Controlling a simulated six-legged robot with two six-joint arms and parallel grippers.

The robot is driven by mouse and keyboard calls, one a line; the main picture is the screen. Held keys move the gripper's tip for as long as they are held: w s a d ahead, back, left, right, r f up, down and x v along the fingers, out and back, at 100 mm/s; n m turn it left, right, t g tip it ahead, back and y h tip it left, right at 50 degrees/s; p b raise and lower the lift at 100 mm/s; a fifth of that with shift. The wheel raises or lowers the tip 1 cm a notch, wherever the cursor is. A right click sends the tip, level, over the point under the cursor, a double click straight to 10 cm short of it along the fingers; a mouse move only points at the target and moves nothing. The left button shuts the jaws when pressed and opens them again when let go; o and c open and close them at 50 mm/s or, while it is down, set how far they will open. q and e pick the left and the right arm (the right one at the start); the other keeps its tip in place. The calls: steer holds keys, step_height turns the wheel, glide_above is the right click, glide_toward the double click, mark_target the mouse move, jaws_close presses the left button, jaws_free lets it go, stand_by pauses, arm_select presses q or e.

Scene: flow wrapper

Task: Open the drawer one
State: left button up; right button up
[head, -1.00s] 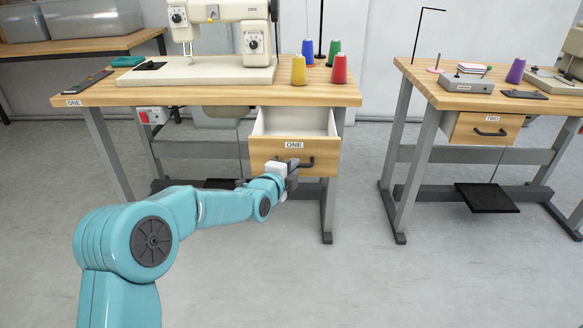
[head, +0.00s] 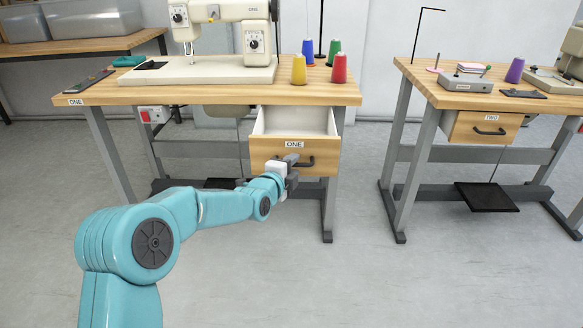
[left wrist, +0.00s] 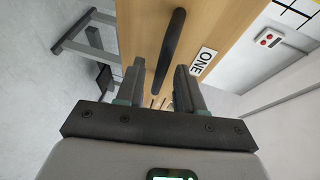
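Drawer one (head: 265,147), a wooden-front drawer labelled ONE, hangs pulled out under the left sewing table, and its pale empty inside shows. Its dark bar handle (head: 306,162) is on the front below the label. My left gripper (head: 289,166) is right at the drawer front, by the left part of the handle. In the left wrist view the two fingers (left wrist: 158,80) stand apart, with the handle (left wrist: 169,48) ahead and its near end between them. I cannot tell whether either finger touches it. My right gripper is not in view.
The left table (head: 205,96) carries a sewing machine (head: 215,70) and several coloured thread cones. A second table with closed drawer two (head: 483,128) stands to the right. Table legs and a crossbar flank drawer one. The floor (head: 400,285) in front is clear.

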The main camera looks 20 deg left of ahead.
arm_select(q)
steer(key=p+v, duration=0.3)
steer(key=v, duration=1.3)
steer(key=shift+s, duration=0.2)
